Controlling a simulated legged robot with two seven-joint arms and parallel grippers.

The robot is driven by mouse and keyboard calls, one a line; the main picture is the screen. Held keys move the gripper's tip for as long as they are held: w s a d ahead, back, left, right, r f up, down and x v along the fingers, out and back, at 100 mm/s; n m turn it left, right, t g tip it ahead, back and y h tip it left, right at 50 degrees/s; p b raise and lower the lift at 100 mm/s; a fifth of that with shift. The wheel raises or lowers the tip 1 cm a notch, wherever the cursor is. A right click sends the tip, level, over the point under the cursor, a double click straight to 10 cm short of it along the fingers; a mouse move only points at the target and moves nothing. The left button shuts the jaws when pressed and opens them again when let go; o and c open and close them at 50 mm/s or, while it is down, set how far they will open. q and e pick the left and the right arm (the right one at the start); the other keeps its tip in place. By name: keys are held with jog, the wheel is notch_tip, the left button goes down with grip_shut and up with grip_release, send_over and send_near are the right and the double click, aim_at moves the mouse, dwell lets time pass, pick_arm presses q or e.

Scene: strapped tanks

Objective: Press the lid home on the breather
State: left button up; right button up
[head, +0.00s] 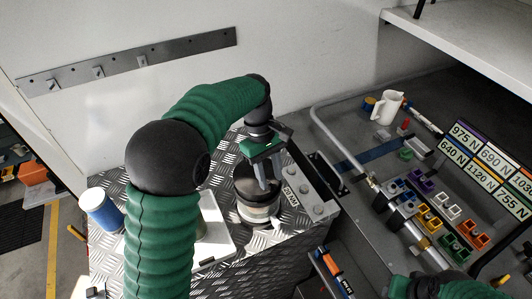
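The breather (258,212) is a squat round canister with a pale band, standing on the tread-plate top. A dark round lid (243,183) is at its top, partly hidden by my gripper. I cannot tell whether the lid is fully seated. My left gripper (270,182) points down over the lid, its grey fingers at or just above it. Contact and finger closure are unclear. Part of my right arm (440,286) shows at the bottom right edge; its fingertips cannot be made out.
A blue-and-white can (101,208) stands left on the tread plate (285,240). A grey block with round knobs (308,195) lies close right of the breather. Further right are a white jug (387,107), coloured blocks (430,217) and force-label cards (490,165).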

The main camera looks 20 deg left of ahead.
pick_arm(q)
jog(key=b+v, duration=0.1)
jog(key=v, duration=1.3)
jog(key=shift+r, duration=0.1)
